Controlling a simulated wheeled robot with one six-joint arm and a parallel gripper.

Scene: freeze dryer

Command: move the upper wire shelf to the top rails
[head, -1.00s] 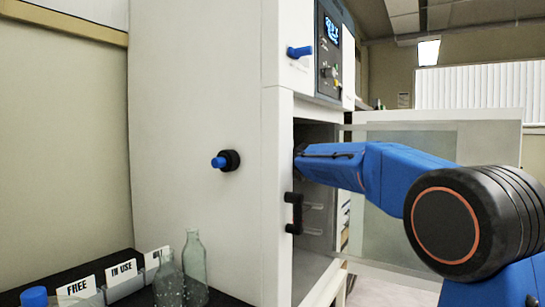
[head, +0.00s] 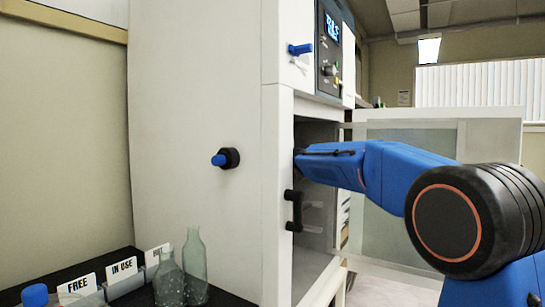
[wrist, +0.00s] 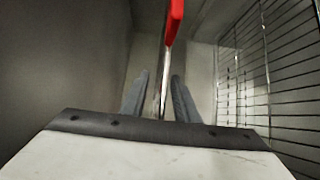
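My gripper (wrist: 161,76) is inside the freeze dryer chamber. Its two grey fingers stand apart, one on each side of a thin, bright metal edge (wrist: 162,88) with a red strip (wrist: 174,18) at its far end. This looks like a wire shelf seen edge-on, with a gap showing between it and each finger. Another wire shelf (wrist: 265,75) shows its grid at the right of the wrist view. In the head view my arm reaches into the freeze dryer (head: 200,90) through its front opening, and my gripper is hidden there. The top rails cannot be made out.
The clear door (head: 410,190) stands open at the right. Glass bottles (head: 195,268) and labelled bins (head: 122,270) stand at the lower left.

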